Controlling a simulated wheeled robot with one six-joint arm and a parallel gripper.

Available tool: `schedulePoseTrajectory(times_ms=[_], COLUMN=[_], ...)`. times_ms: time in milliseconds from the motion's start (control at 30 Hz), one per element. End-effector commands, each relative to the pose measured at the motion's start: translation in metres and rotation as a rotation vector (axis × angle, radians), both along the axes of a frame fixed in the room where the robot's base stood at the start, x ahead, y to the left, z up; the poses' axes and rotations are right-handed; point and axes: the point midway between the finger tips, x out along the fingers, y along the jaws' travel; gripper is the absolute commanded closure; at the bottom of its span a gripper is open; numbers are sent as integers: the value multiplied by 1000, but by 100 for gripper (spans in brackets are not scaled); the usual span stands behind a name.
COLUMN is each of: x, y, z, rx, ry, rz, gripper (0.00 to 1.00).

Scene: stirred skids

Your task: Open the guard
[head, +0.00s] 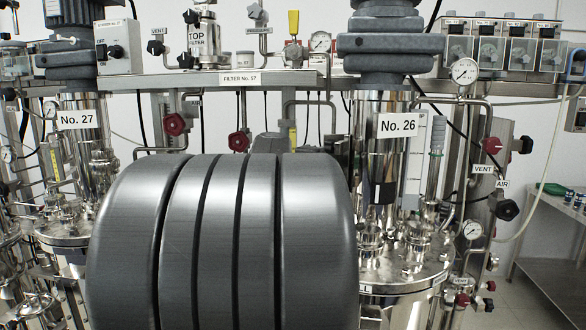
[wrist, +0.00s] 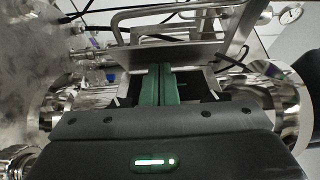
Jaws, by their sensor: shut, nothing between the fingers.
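No part in view is plainly marked as the guard, so I cannot tell which one it is. Upright shiny metal housings labelled No. 26 (head: 397,106) and No. 27 (head: 76,104) stand above two steel vessels in the head view. A black piece (head: 383,191) sits low on the front of the No. 26 housing. My gripper (wrist: 161,72) shows in the wrist view, its green fingers together and empty. Beyond the fingertips is a flat metal plate or ledge (wrist: 205,53); I cannot tell whether they touch it. The gripper is hidden in the head view.
My grey arm covers the lower middle of the head view. Pipes, red valve knobs (head: 175,124) and a gauge (head: 464,71) crowd both skids. A steel bench (head: 556,229) stands at right, with bare floor before it. Bent metal tubes (wrist: 150,20) lie beyond the fingers.

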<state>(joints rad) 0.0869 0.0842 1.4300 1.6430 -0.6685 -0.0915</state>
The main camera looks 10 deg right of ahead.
Motion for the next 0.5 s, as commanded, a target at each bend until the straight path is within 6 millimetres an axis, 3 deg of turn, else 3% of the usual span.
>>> schedulePoseTrajectory(times_ms=[500], x=[8], y=[1], z=[1], rx=[-1], ry=[1], rz=[0], gripper=[100])
